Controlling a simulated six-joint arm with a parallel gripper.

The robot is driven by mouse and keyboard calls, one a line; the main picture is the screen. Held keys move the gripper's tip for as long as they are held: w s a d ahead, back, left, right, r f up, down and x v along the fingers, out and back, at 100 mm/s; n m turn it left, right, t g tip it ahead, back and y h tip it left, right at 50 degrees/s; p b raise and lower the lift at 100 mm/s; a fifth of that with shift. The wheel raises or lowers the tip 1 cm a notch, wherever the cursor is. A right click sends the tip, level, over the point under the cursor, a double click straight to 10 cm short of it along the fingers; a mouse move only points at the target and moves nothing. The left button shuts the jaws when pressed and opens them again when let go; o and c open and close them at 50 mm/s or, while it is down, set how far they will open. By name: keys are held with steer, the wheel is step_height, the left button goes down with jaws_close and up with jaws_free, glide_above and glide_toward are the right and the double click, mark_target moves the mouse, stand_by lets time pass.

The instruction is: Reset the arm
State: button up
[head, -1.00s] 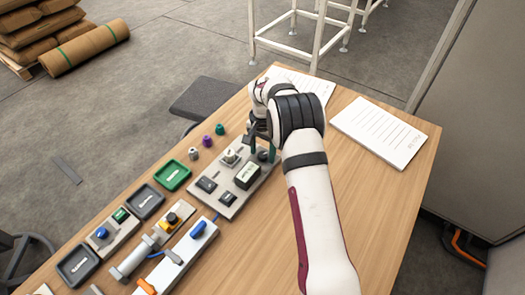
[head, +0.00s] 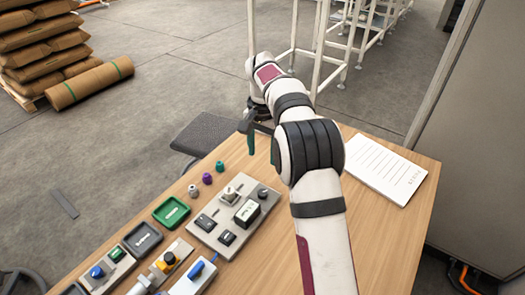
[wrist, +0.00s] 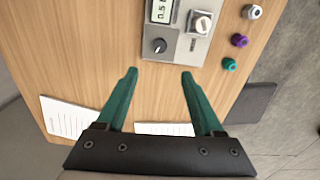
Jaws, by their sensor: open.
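My gripper is open and empty, with its two green fingers apart in the wrist view (wrist: 158,80). In the head view my gripper (head: 262,148) is raised above the far end of the wooden table (head: 390,228), beyond the grey control panel (head: 216,238). The panel carries a switch, a display, a dark knob and black buttons. In the wrist view the panel (wrist: 186,50) lies ahead of the fingertips, apart from them. My arm crosses the table from the lower middle of the head view and partly hides the far edge.
Grey, purple and teal knobs (head: 206,178) stand beside the panel. A green tray (head: 171,212), a dark tray (head: 142,238) and other switch units line the left edge. A paper sheet (head: 386,168) lies at right. A grey cabinet (head: 490,150) stands beyond the right edge.

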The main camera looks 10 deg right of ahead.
stand_by(0.3)
steer(key=s+a+r+n, duration=0.1)
steer(key=s+r, duration=0.3)
steer(key=s, duration=0.4)
steer(key=s+a+r, duration=0.1)
steer(key=s+r, duration=0.3)
steer(key=s, duration=0.4)
steer(key=s+a+f+n+y, duration=0.1)
steer(key=s+f, duration=0.1)
steer(key=s, duration=0.9)
steer(key=s+f, duration=0.3)
steer(key=s, duration=0.8)
steer(key=shift+s+a+n+y, duration=0.3)
steer(key=shift+a+n+y, duration=0.05)
steer(key=shift+n+y, duration=0.05)
